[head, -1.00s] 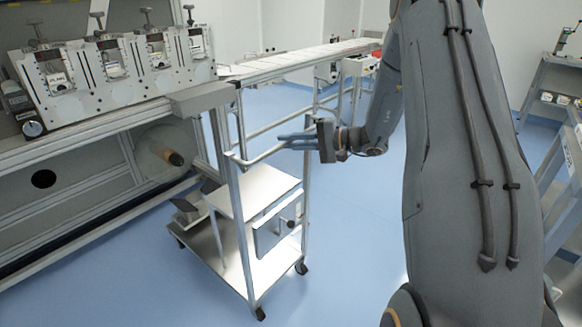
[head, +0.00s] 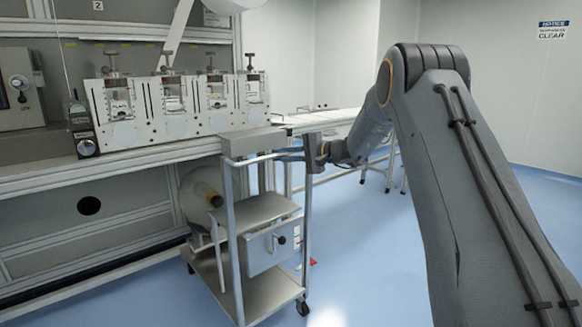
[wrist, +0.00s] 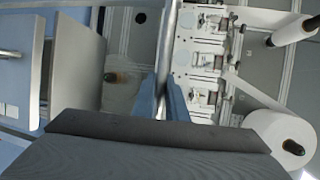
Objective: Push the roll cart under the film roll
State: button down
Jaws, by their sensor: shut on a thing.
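The roll cart (head: 270,208) is a metal frame on castors with a bare top plate, a box on its side and a low deck. It stands upright on the floor, right up against the machine front in the picture. The film roll (head: 192,187) is a pale roll with a brown core under the bench; the cart's left post and plate overlap it. Whether any of the cart lies beneath it I cannot tell. My gripper (head: 290,155) is shut on the cart's handle bar; the wrist view shows the bar (wrist: 166,60) between the fingers.
The machine bench (head: 120,158) with several metal units runs along the left. A grey block (head: 252,141) on its end sits just above the cart. A conveyor (head: 325,115) stretches behind. Another white roll (wrist: 280,138) hangs higher up.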

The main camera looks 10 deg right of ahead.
jog(key=shift+w+a, duration=0.15)
jog(key=shift+w, duration=0.15)
jog(key=shift+w+r, duration=0.15)
jog(key=shift+w, duration=0.05)
jog(key=c, duration=1.8)
grip_release()
jog(key=shift+w+a, duration=0.1)
jog(key=shift+a, duration=0.1)
jog(key=shift+o, duration=0.2)
jog(key=v, duration=0.8)
jog(key=shift+b, duration=0.3)
